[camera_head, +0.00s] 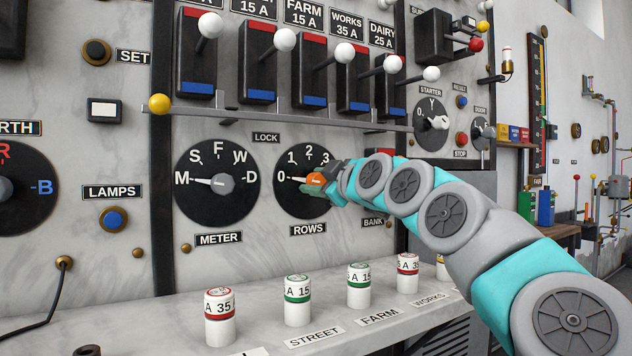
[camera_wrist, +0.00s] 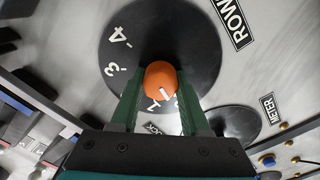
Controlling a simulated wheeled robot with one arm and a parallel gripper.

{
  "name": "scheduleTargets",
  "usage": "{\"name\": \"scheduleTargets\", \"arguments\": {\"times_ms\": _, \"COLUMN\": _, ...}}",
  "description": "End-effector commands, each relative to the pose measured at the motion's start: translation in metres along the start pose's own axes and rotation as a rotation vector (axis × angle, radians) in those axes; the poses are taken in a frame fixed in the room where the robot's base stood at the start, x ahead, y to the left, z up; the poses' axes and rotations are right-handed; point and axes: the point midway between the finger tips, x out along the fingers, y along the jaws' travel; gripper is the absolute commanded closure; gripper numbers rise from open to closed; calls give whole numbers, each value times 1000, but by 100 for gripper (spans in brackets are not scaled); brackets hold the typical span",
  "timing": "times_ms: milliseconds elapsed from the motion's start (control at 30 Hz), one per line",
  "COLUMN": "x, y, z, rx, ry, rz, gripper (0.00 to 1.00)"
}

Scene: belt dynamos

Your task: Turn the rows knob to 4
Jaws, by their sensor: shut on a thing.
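The rows knob (camera_head: 316,181) is orange with a white pointer, on a round black dial (camera_head: 290,197) marked 0, 1, 2, 3 and, in the wrist view, 4. In the head view its pointer aims left at the 0. The knob also shows in the wrist view (camera_wrist: 161,80), with its white mark toward the lower right. My gripper (camera_head: 328,184) reaches in from the right and covers the right side of the dial. In the wrist view its green fingers (camera_wrist: 160,84) stand on both sides of the knob, shut on it.
The meter dial (camera_head: 217,183) is left of the rows dial. A rail (camera_head: 280,117) and several lever switches (camera_head: 258,65) are above. White fuses (camera_head: 298,300) stand on the ledge below. The starter dial (camera_head: 431,124) is at upper right.

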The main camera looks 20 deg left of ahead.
Motion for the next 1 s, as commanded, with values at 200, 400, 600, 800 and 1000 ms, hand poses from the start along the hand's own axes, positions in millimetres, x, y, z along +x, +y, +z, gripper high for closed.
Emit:
{"name": "scheduleTargets", "arguments": {"times_ms": 200, "x": 0, "y": -1, "z": 0, "rx": 0, "ry": -1, "rz": -2, "gripper": 100}}
{"name": "scheduleTargets", "arguments": {"times_ms": 400, "x": 0, "y": -1, "z": 0, "rx": 4, "ry": -1, "rz": -2, "gripper": 100}}
{"name": "scheduleTargets", "arguments": {"times_ms": 600, "x": 0, "y": 2, "z": 0, "rx": 48, "ry": -3, "rz": 1, "gripper": 100}}
{"name": "scheduleTargets", "arguments": {"times_ms": 800, "x": 0, "y": 2, "z": 0, "rx": 147, "ry": -6, "rz": -3, "gripper": 100}}
{"name": "scheduleTargets", "arguments": {"times_ms": 1000, "x": 1, "y": 3, "z": 1, "rx": 308, "ry": -6, "rz": -1, "gripper": 100}}
